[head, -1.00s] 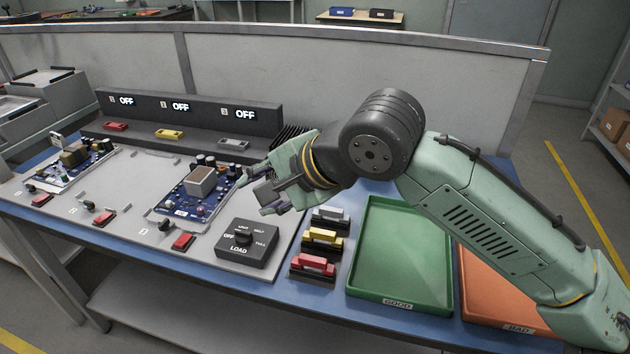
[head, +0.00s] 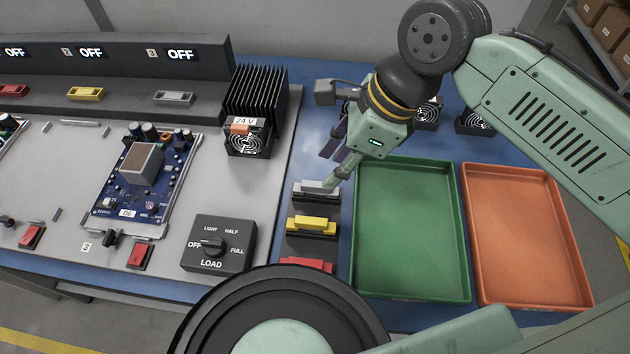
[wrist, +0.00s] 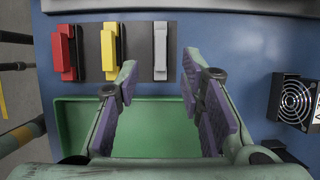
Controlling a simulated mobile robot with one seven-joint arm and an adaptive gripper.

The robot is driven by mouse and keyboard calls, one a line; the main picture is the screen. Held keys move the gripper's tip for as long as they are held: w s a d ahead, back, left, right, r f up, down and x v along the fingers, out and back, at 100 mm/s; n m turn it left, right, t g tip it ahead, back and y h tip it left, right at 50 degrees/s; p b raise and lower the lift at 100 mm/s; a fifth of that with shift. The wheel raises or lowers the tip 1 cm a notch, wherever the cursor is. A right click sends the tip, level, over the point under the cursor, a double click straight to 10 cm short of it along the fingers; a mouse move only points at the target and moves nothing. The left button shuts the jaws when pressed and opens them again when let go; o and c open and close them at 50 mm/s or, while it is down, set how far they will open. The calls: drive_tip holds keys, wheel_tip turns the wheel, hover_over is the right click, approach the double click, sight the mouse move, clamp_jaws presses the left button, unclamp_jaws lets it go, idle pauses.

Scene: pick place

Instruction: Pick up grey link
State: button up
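The grey link (head: 316,187) sits on a black holder at the far end of a short row, left of the green tray. In the wrist view the grey link (wrist: 160,48) is at top centre, lined up between the fingertips. My gripper (head: 333,166) hangs just behind and above it in the head view, and a fingertip covers part of its right side. In the wrist view my gripper (wrist: 158,66) is open with wide-set purple pads and nothing between them. Any contact with the link cannot be told.
A yellow link (head: 311,225) and a red link (head: 306,264) stand nearer in the row. The green tray (head: 411,293) and orange tray (head: 535,296) are empty to the right. A finned heatsink with fan (head: 255,95) stands left of my gripper.

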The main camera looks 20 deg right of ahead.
sight(317, 185)
drive_tip(key=x, duration=0.6)
drive_tip(key=shift+a+f+p, duration=0.15)
drive_tip(key=shift+a+p, duration=0.05)
drive_tip(key=shift+p, duration=0.1)
drive_tip(key=shift+c, duration=0.2)
clamp_jaws()
